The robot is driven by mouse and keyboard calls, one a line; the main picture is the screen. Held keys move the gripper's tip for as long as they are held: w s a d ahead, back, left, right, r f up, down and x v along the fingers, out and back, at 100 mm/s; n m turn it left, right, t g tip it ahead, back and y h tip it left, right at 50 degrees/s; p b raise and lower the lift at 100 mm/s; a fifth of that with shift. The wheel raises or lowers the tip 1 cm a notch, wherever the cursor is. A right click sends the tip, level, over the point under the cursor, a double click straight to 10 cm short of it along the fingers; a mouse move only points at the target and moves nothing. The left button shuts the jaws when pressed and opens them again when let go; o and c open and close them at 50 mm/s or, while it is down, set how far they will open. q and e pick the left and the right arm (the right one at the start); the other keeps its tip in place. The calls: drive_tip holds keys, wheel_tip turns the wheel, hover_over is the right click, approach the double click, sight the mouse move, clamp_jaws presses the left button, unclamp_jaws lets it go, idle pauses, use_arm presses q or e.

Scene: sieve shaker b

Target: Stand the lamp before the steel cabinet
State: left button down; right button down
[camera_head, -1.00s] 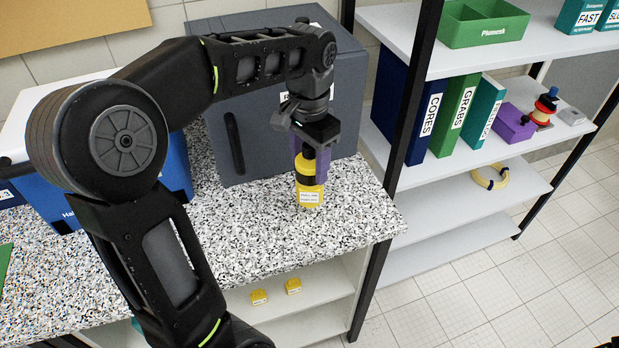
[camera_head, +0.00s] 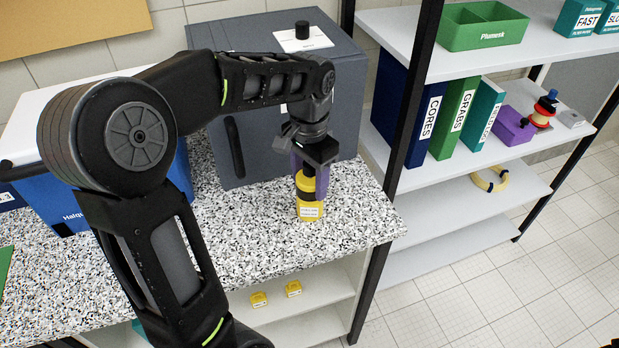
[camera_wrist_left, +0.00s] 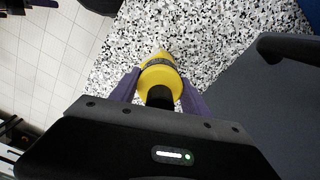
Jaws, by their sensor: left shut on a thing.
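The lamp (camera_head: 311,208) is yellow with a black band and a white label on its base. It is upright at the counter's right part, in front of the dark grey steel cabinet (camera_head: 262,160). My left gripper (camera_head: 309,184) comes down from above and is shut on the lamp's upper part between its purple fingers. In the left wrist view the lamp (camera_wrist_left: 160,77) sits between the fingers, with speckled counter beyond it. Whether its base touches the counter I cannot tell for sure. My right gripper is not in view.
The speckled counter (camera_head: 260,238) is clear around the lamp; its front edge is close. A blue box (camera_head: 62,208) stands at left. A shelf rack with binders (camera_head: 428,122) stands at right. Small yellow blocks (camera_head: 259,299) lie on the shelf below. A white card with a black knob (camera_head: 303,38) tops the cabinet.

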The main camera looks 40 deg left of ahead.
use_arm(q)
drive_tip(key=c, duration=0.5)
unclamp_jaws()
drive_tip(key=shift+r, duration=0.2)
wheel_tip(320, 180, up, 5)
drive_tip(key=shift+r, duration=0.2)
wheel_tip(320, 180, up, 6)
drive_tip(key=p, duration=0.2)
drive_tip(key=shift+f+p, duration=0.25)
drive_tip(key=shift+p, duration=0.1)
drive_tip(key=shift+r+p, duration=0.5)
drive_tip(key=shift+p, duration=0.05)
